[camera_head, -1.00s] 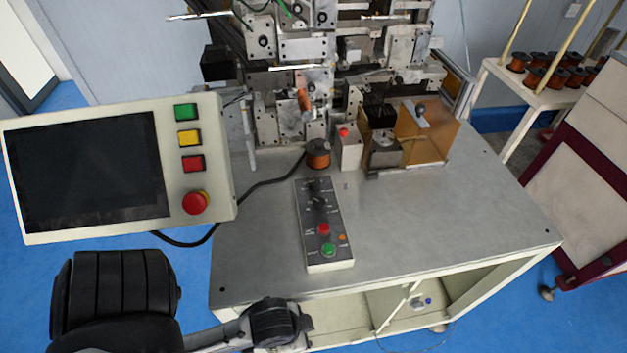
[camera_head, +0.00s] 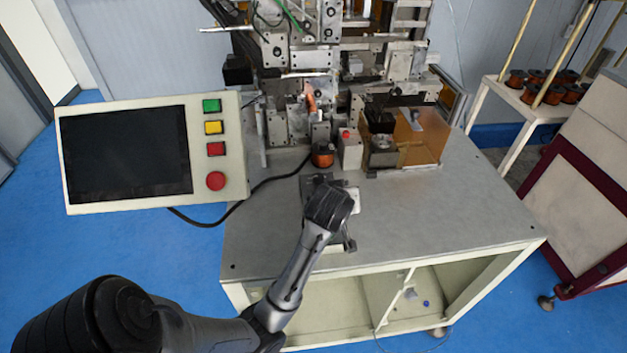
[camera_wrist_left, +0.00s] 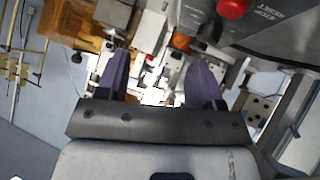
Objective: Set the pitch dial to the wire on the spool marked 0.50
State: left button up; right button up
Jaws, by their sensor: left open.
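The control panel (camera_wrist_left: 275,28) is a box that shows at the top right of the left wrist view, with a red button (camera_wrist_left: 232,8) and stop/reset lettering. In the head view my left arm covers most of it, and its dials cannot be made out. A copper-wound spool (camera_head: 322,157) stands on the table behind the panel; its marking is not readable. My left gripper (camera_wrist_left: 161,78) is open, its two purple-grey fingers apart with nothing seen held between them. It is over or beside the panel; contact cannot be told. My right gripper is out of view.
The winding machine (camera_head: 345,80) stands at the back of the table (camera_head: 430,220). A small box with a red button (camera_head: 348,152) is beside the spool. A screen panel (camera_head: 125,155) is on the left. More copper spools (camera_head: 540,90) sit on a rack. The table's right is clear.

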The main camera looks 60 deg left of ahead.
pick_arm(q)
jog(key=a+r+n+g+y, duration=0.1)
jog(key=a+r+n+g, duration=0.3)
jog(key=a+n, duration=0.6)
notch_tip(320, 180, up, 2)
jog(key=n+g+h+p, duration=0.25)
jog(key=n+h, duration=0.55)
jog(key=n, duration=1)
send_over(318, 176)
jog(key=shift+g, duration=0.45)
notch_tip(318, 176, down, 11)
jog(key=shift+r+b, duration=0.2)
jog(key=shift+b, duration=0.5)
jog(key=shift+f, duration=0.95)
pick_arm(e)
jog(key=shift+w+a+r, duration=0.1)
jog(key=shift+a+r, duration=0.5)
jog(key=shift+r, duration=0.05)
pick_arm(q)
jog(key=shift+c, duration=0.3)
